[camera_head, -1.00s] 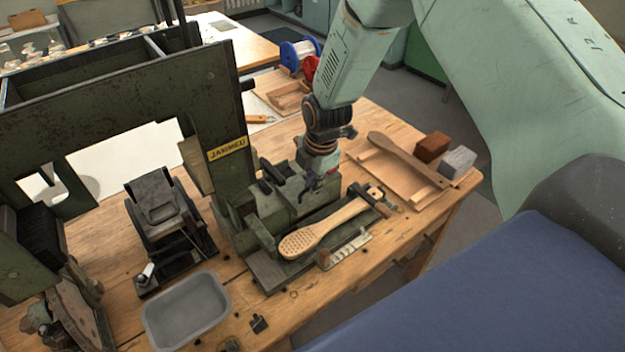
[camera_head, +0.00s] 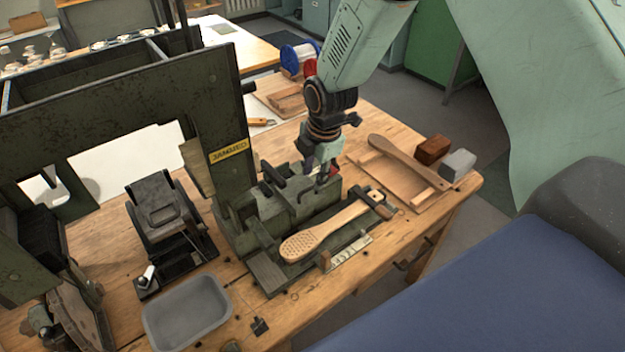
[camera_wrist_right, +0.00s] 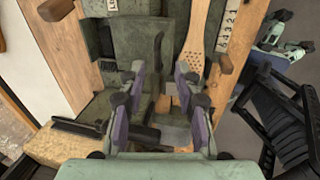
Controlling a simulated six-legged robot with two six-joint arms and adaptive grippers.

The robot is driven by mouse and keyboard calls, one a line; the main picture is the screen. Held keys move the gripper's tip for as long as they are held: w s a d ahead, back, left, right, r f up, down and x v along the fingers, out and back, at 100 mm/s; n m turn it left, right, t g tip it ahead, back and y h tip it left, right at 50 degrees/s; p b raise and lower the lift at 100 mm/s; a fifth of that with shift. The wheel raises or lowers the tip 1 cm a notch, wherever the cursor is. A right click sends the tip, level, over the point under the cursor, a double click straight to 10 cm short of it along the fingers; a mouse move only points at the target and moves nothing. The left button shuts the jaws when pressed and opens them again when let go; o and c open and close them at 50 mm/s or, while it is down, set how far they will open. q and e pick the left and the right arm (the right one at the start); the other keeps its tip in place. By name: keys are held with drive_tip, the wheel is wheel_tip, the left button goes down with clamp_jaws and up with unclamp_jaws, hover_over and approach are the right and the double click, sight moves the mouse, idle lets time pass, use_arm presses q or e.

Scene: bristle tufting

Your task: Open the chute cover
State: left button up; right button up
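My right gripper (camera_head: 326,176) points down over the dark green metal block (camera_head: 290,207) of the machine. Its two purple-padded fingers (camera_wrist_right: 158,112) are apart in the right wrist view, with green metal surfaces behind them. A dark cylindrical bar (camera_wrist_right: 142,136) lies close to the left finger; I cannot tell if they touch. A black handle-like part (camera_head: 272,172) shows on the machine, left of my gripper. No part is clearly marked as the chute cover. A yellow label (camera_head: 228,151) is on the machine's upright plate. My left gripper is not in view.
A perforated wooden brush paddle (camera_head: 325,232) lies in front of the block, also seen in the right wrist view (camera_wrist_right: 196,48). A grey tray (camera_head: 187,312) stands at the front left. A wooden board (camera_head: 392,184) with another paddle lies to the right, near brown and grey blocks.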

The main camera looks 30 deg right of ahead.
wheel_tip(320, 180, up, 8)
drive_tip(key=s, duration=0.1)
drive_tip(key=shift+s+d, duration=0.15)
drive_tip(key=shift+s, duration=0.15)
drive_tip(key=shift+f, duration=0.1)
drive_tip(key=shift+f, duration=0.1)
drive_tip(key=s+a+f+m+g, duration=0.1)
drive_tip(key=s+a+f+m, duration=0.1)
drive_tip(key=s+f+m, duration=0.35)
drive_tip(key=s+a+f+m, duration=0.3)
drive_tip(key=s+f, duration=0.4)
drive_tip(key=f, duration=0.2)
drive_tip(key=s+f+m+g, duration=0.1)
drive_tip(key=s+f+m, duration=0.4)
drive_tip(key=s, duration=0.5)
drive_tip(key=s+f+m, duration=0.2)
drive_tip(key=s+m, duration=0.5)
drive_tip(key=s, duration=0.4)
wheel_tip(320, 180, down, 18)
drive_tip(key=w+b, duration=0.1)
drive_tip(key=b, duration=1.7)
drive_tip(key=shift+a, duration=0.2)
